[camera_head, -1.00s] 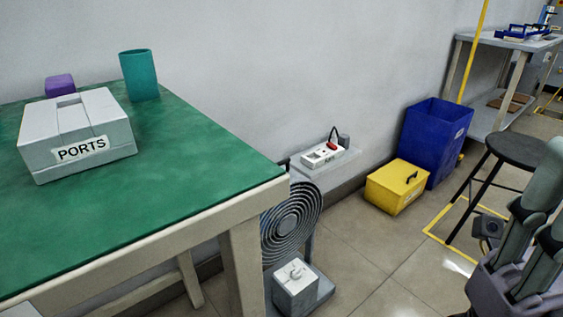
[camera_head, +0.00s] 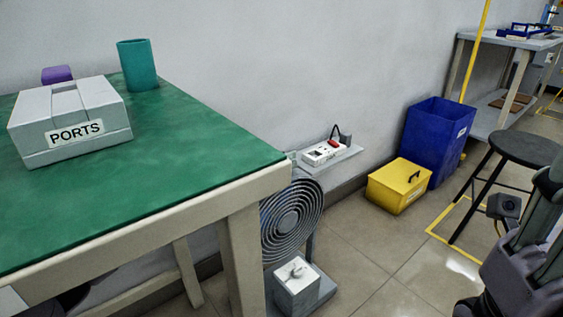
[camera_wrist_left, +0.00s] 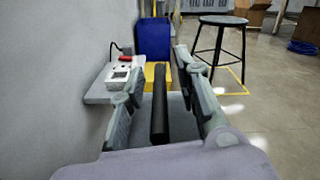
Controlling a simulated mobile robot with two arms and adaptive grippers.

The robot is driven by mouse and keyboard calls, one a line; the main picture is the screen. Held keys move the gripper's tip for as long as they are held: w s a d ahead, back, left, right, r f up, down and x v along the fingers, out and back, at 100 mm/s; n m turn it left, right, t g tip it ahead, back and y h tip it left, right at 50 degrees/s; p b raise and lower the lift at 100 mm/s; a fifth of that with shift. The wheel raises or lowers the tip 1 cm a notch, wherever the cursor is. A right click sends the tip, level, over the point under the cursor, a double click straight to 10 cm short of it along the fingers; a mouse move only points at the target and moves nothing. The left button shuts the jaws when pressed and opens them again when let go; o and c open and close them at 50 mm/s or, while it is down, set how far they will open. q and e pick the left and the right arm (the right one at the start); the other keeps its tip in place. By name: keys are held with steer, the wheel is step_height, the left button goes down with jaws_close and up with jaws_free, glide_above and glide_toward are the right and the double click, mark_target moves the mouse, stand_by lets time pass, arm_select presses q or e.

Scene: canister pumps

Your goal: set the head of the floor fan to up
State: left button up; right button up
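The floor fan (camera_head: 291,218) stands on the floor beyond the table's right corner, its round ringed grille facing roughly towards me. The table corner hides part of its upper left, and I cannot tell its exact tilt. My left gripper (camera_wrist_left: 160,75) is open in the left wrist view, with a black bar (camera_wrist_left: 160,105) between its fingers and a gap on each side. The bar looks like part of the fan, but I cannot be sure. In the head view, a small grey piece behind the table corner may be this gripper. My right gripper (camera_head: 525,270) is partly cut off at the right edge.
The green table (camera_head: 190,190) holds a PORTS box (camera_head: 70,120) and a teal cup (camera_head: 137,64). A wall shelf (camera_head: 338,161) carries a white device (camera_head: 323,153). A yellow box (camera_head: 398,187), blue bin (camera_head: 435,140) and stool (camera_head: 525,148) stand farther right, with clear floor in front.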

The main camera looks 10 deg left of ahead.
arm_select(q)
steer(key=shift+c, duration=0.2)
jaws_close()
stand_by(0.7)
